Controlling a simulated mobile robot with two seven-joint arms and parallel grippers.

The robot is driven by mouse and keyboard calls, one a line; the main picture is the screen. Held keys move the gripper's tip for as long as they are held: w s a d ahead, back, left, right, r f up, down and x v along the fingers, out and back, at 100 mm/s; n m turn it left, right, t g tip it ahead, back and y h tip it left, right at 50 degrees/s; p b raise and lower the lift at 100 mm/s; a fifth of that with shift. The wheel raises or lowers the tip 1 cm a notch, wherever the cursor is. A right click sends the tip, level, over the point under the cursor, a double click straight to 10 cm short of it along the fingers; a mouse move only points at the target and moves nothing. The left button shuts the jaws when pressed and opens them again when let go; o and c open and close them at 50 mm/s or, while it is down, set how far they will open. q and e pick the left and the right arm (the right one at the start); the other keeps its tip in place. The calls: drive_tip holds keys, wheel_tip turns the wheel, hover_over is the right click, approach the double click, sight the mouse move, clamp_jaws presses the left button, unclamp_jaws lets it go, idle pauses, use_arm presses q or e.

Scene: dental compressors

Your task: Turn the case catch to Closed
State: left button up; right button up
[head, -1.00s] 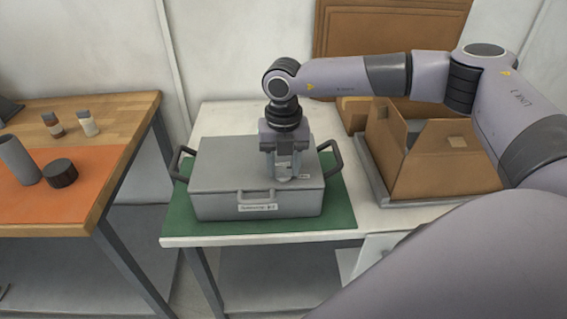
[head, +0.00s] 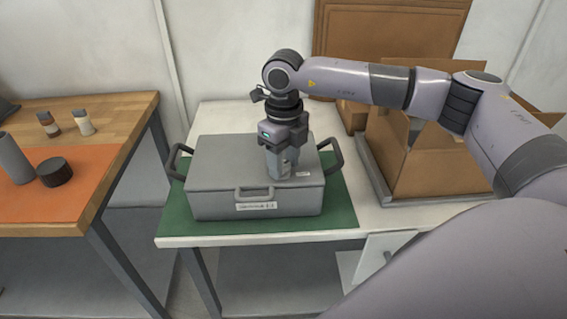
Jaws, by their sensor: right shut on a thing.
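The grey case (head: 225,180) sits shut on a green mat (head: 335,222) on the white table, with dark handles at both ends and a front handle above a small label. My right gripper (head: 281,173) points down onto the right part of the lid. It is shut on the case catch, which the fingers hide, so I cannot read its position. My left gripper is not in view.
An open cardboard box (head: 440,165) stands on a grey tray at the right. A wooden table (head: 120,112) at the left holds an orange mat, a grey cylinder, a dark round cap and two small bottles. A wall is behind.

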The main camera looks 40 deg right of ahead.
sight(284, 165)
drive_tip(key=n+b, duration=0.1)
drive_tip(key=n, duration=0.3)
drive_tip(key=shift+n, duration=0.4)
drive_tip(key=n+b, duration=0.1)
drive_tip(key=n, duration=0.3)
drive_tip(key=shift+w+d, duration=0.1)
drive_tip(key=o, duration=1.1)
drive_tip(key=shift+c, duration=0.2)
wheel_tip(284, 165, up, 7)
drive_tip(key=shift+r+b, duration=0.1)
drive_tip(key=shift+b, duration=0.3)
